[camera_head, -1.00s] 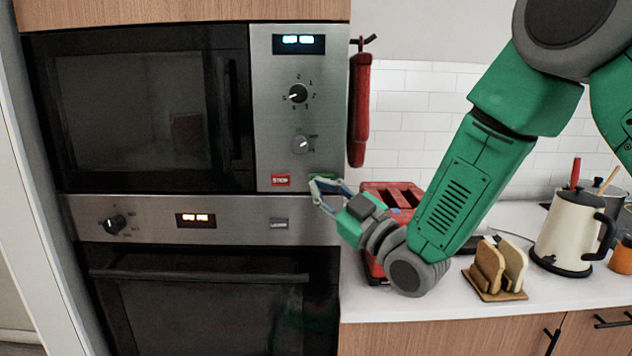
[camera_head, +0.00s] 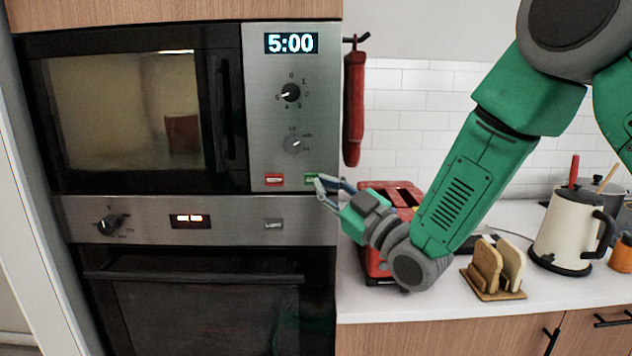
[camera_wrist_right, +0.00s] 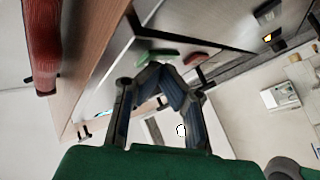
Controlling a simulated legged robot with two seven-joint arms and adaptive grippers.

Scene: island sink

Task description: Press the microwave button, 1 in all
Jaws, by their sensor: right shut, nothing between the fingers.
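The microwave (camera_head: 125,110) is built into the cabinet at the left, with its door shut and its window lit from inside. Its display (camera_head: 291,43) reads 5:00. On its steel panel are a red button (camera_head: 274,180) and a green button (camera_head: 312,179). My right gripper (camera_head: 320,183) is shut and empty, its fingertips right by the green button. In the wrist view the green button (camera_wrist_right: 155,54) is just beyond the fingertips, with the red button (camera_wrist_right: 196,58) beside it. I cannot tell whether the fingertips touch the green button. My left gripper is not in view.
An oven (camera_head: 200,290) sits below the microwave. A red cloth (camera_head: 354,105) hangs on a hook beside the panel. A red toaster (camera_head: 375,258) stands on the counter behind my right wrist, with a toast rack (camera_head: 497,268) and cream kettle (camera_head: 568,232) farther right.

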